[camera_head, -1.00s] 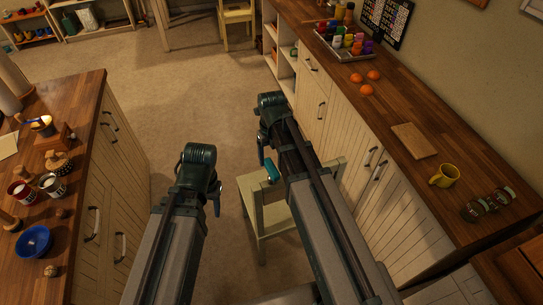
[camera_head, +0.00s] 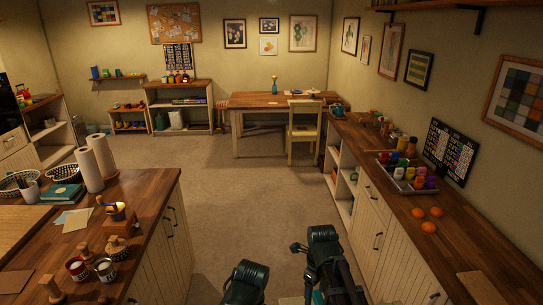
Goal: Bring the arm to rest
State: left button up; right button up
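My two arms show at the bottom centre of the head view. The end of my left arm (camera_head: 246,281) is at the bottom edge, over the floor between the two counters. The end of my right arm (camera_head: 324,246) is a little higher and to its right, beside the right counter's cabinets. The fingers of both grippers cannot be made out, so I cannot tell whether they are open or shut. Nothing is visibly held. Most of both arms is below the frame.
A wooden island (camera_head: 150,190) with jars, a candle and paper towels stands left. A long counter (camera_head: 455,255) with a bottle tray (camera_head: 405,178) and orange fruits (camera_head: 429,227) runs along the right. Open floor (camera_head: 240,190) leads to a desk (camera_head: 260,101) and yellow chair (camera_head: 304,122).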

jog(key=s+a+f+n+b, duration=0.2)
jog(key=s+a+n, duration=0.15)
jog(key=n, duration=0.65)
jog(key=s+a+f+n+h+b, duration=0.15)
jog(key=s+n, duration=0.25)
jog(key=n, duration=0.7)
jog(key=s+a+f+n+y+b, duration=0.1)
jog(key=s+a+f+n+b, duration=0.2)
jog(key=n, duration=0.7)
notch_tip(320, 180, up, 6)
jog(key=m+p, duration=0.2)
jog(key=p, duration=0.5)
send_over(321, 302)
jog(key=shift+a+r, duration=0.1)
jog(key=shift+f+b, duration=0.2)
jog(key=shift+b, duration=0.15)
notch_tip(321, 302, down, 14)
jog(key=b, duration=1.3)
jog(key=shift+r+b, duration=0.2)
jog(key=shift+b, duration=0.1)
